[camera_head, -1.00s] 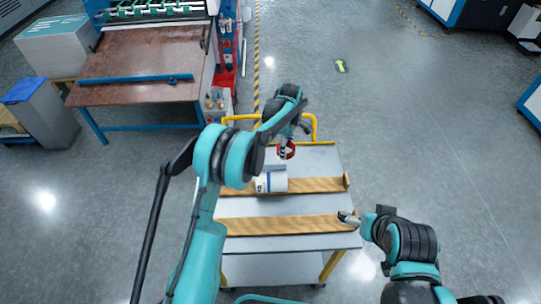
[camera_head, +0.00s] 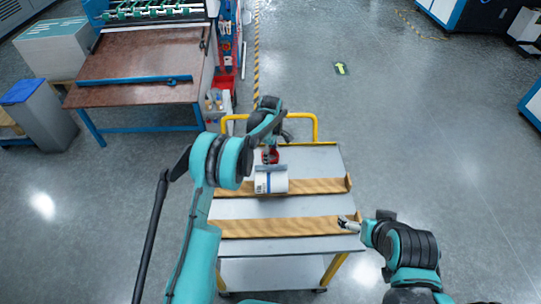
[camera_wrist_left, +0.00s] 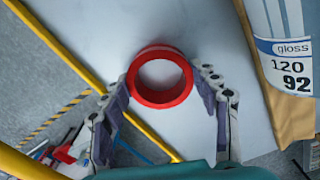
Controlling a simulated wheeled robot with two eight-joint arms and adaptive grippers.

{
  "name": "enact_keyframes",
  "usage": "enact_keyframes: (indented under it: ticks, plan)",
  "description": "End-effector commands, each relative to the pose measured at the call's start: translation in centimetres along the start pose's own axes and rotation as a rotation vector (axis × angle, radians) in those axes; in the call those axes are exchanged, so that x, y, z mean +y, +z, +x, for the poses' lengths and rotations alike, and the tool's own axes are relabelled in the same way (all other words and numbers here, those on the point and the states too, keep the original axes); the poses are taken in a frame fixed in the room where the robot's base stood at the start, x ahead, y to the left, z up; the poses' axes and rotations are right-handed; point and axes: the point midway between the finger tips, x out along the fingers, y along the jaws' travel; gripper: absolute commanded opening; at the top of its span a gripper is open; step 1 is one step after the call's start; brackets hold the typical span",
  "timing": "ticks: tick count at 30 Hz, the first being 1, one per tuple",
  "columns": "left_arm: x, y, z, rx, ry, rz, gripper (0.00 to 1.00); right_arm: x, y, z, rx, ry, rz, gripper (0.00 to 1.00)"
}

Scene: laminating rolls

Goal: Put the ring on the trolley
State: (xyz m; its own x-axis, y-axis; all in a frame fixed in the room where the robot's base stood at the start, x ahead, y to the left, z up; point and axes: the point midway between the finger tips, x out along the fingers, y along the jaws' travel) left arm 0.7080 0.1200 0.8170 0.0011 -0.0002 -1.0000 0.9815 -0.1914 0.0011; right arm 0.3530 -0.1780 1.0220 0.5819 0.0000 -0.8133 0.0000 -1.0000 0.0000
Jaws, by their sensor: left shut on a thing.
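The red ring (camera_head: 267,157) is over the rear part of the trolley's (camera_head: 318,156) grey top in the head view. My left gripper (camera_head: 270,157) is shut on the ring, just behind the white roll. In the left wrist view the ring (camera_wrist_left: 160,99) sits between the two fingers of my left gripper (camera_wrist_left: 160,78), its hole facing the camera. The grey top lies behind it. I cannot tell if the ring touches the top. My right gripper (camera_head: 347,222) is at the trolley's front right; its fingers are too small to read.
A white roll (camera_head: 272,184) labelled "gloss 120 92" lies on the rear wooden strip (camera_head: 315,186). A second strip (camera_head: 280,226) runs in front. A yellow handle (camera_head: 299,116) stands at the trolley's back. A machine table (camera_head: 135,65) is at left.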

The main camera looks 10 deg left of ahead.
Motion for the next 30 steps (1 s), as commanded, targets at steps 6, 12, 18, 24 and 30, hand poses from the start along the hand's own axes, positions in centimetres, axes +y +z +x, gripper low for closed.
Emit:
enact_keyframes:
  ticks: [6,12,18,24,30]
  plan:
    - [0.0,0.0,0.3,0.0,0.0,0.0,0.81,0.0,0.1,0.2,0.0,0.0,0.0,0.94]
    - [0.0,0.0,0.3,0.0,0.0,0.0,0.81,0.0,0.1,0.2,0.0,0.0,0.0,0.94]
    - [0.0,0.0,-0.3,0.0,0.0,0.0,0.81,0.0,-0.1,-0.2,0.0,0.0,0.0,0.94]
    - [0.0,0.0,-4.0,0.0,0.0,0.0,0.81,0.0,-0.9,-1.2,0.0,0.0,0.0,0.94]
    - [0.0,0.0,-8.4,0.0,0.0,0.0,0.81,0.0,-1.7,-2.3,0.0,0.0,0.0,0.94]
